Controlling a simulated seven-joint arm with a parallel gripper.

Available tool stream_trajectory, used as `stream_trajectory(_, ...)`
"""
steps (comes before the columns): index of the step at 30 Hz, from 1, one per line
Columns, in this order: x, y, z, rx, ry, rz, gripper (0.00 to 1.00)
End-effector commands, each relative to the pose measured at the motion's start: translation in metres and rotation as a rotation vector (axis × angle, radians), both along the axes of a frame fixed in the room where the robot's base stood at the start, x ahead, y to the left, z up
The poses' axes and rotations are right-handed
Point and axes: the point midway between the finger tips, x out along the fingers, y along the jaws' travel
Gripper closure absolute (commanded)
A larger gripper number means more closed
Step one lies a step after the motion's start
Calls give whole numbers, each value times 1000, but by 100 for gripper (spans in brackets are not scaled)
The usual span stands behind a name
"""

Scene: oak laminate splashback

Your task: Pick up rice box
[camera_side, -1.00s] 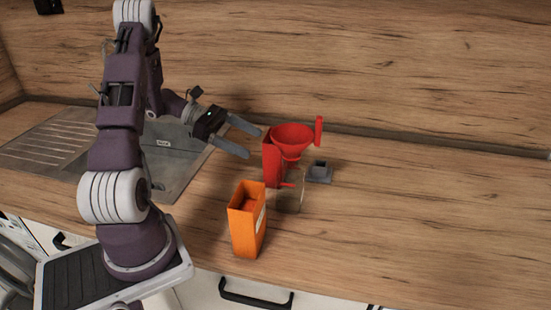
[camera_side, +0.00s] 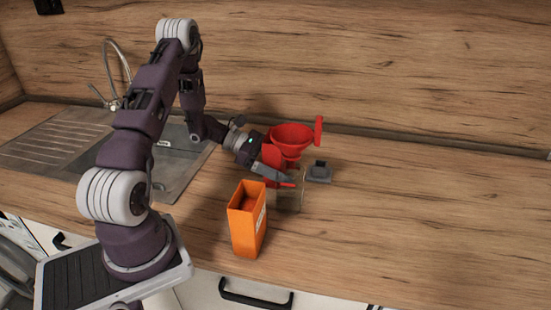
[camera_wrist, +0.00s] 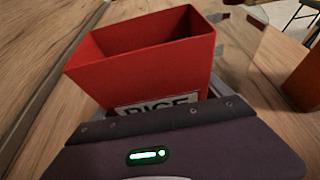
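The rice box (camera_wrist: 145,65) is red, open at the top, with a white label reading RICE, and stands right in front of my gripper in the wrist view. In the side view the rice box (camera_side: 271,151) is partly hidden behind my gripper. My gripper (camera_side: 279,175) is low at the box, with one grey finger showing along its near side. The other finger is hidden in the side view, and the fingers are hidden in the wrist view. I cannot tell whether they press on the box.
A small grey object (camera_side: 319,173) sits to the right. An open orange box (camera_side: 246,225) stands near the counter's front edge. The counter's right side is clear.

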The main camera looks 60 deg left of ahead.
Motion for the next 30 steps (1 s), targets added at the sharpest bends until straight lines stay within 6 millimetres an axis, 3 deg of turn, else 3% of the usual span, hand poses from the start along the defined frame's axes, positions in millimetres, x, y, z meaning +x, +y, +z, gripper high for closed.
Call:
stream_trajectory(1,0,0,0,0,0,0,24)
stream_trajectory(11,0,0,1,0,-1,0,88)
stream_trajectory(19,0,0,6,1,-2,-1,89)
stream_trajectory(26,0,0,36,2,-4,-1,89)
stream_trajectory(30,-19,20,36,0,0,4,89)
